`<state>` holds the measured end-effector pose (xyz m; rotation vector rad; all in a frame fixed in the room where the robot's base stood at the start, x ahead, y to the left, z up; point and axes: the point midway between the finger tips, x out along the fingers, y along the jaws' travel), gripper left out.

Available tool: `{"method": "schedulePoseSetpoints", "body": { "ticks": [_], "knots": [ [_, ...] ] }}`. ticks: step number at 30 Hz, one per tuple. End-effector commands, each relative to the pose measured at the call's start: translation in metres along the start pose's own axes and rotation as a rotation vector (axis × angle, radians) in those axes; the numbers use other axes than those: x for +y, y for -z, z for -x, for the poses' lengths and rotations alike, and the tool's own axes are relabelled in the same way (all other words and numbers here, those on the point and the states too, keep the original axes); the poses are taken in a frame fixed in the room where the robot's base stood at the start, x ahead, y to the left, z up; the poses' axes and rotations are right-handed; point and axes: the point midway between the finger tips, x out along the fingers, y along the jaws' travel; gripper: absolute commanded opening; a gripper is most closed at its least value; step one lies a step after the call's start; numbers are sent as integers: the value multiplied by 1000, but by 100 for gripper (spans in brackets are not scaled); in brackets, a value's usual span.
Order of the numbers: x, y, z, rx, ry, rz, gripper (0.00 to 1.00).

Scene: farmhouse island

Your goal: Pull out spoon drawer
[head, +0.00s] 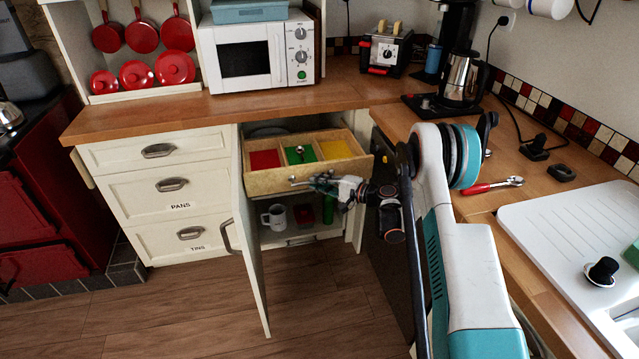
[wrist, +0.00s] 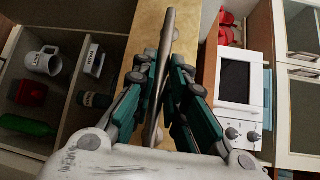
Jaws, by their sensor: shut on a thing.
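The spoon drawer (head: 262,184) is a light wooden inner drawer in the open cupboard under the counter. It stands partly out, showing a red, a green and a yellow compartment, with a small metal object in the green one. My gripper (head: 322,181) is at the drawer front, shut on its metal bar handle (head: 298,181). In the wrist view the fingers (wrist: 160,85) close around the handle (wrist: 166,38), with the wooden drawer front (wrist: 143,35) behind it. The fingers hide part of the handle.
The white cupboard door (head: 252,260) hangs open left of the drawer. A white mug (head: 274,217) and other items stand on the shelf below. The counter (head: 350,90) holds a microwave (head: 255,52) and a toaster (head: 386,50). Floor (head: 180,310) in front is clear.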

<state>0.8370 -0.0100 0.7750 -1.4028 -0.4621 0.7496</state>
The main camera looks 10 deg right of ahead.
Motion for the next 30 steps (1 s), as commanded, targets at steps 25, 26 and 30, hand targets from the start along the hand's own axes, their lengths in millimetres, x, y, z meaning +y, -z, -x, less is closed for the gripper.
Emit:
{"method": "schedulePoseSetpoints", "body": {
  "ticks": [25, 26, 30],
  "knots": [
    [0, 1, 3, 1, 1, -1, 33],
    [0, 1, 6, 2, 1, -1, 33],
    [0, 1, 25, 3, 1, -1, 33]
  ]
}}
